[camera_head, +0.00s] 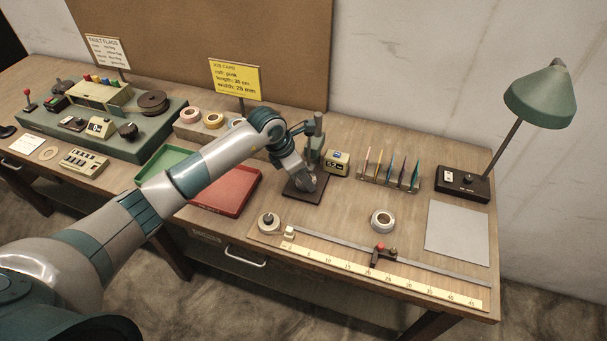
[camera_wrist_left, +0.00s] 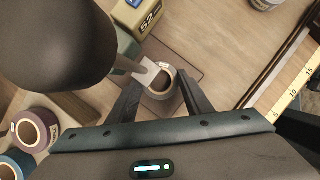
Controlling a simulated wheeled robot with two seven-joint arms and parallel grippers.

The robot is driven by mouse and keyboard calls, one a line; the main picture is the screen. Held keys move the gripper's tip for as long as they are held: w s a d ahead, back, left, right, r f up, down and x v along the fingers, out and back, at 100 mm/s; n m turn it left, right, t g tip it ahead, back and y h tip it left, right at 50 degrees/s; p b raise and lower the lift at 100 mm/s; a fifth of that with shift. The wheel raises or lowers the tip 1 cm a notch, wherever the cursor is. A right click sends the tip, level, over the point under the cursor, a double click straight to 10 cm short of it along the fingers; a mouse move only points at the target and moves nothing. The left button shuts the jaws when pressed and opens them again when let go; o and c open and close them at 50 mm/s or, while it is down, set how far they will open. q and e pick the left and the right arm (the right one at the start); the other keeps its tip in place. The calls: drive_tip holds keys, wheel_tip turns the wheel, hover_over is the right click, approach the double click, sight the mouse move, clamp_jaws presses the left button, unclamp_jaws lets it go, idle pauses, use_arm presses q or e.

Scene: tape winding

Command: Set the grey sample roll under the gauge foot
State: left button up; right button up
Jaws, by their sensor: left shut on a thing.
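In the left wrist view, a pale grey roll (camera_wrist_left: 161,84) with a brown core sits between the fingers of my left gripper (camera_wrist_left: 160,98), which is shut on it. The gauge's pale foot piece (camera_wrist_left: 148,73) shows at the roll's upper left edge; I cannot tell whether it is above the roll or beside it. In the head view, my left gripper (camera_head: 303,182) is low over the gauge's dark base plate (camera_head: 312,196), in front of the green gauge column (camera_head: 315,140). The roll is hidden there by the gripper. The gauge display (camera_head: 337,162) reads about 5.2. My right gripper is not in view.
A red tray (camera_head: 226,192) is left of the gauge. A rack of coloured pieces (camera_head: 389,172) and a lamp (camera_head: 541,95) are right.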

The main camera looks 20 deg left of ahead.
use_arm(q)
drive_tip(key=shift+f, duration=0.1)
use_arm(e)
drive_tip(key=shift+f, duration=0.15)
use_arm(q)
drive_tip(key=o, duration=1)
drive_tip(key=shift+r, duration=0.2)
drive_tip(key=shift+a+r, duration=0.1)
drive_tip(key=shift+r, duration=0.05)
drive_tip(key=b+v, duration=0.3)
drive_tip(key=v, duration=0.8)
drive_tip(key=shift+s+r, duration=0.2)
drive_tip(key=shift+r, duration=0.05)
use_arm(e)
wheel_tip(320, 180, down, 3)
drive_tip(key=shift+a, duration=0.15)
use_arm(q)
drive_tip(key=shift+a, duration=0.1)
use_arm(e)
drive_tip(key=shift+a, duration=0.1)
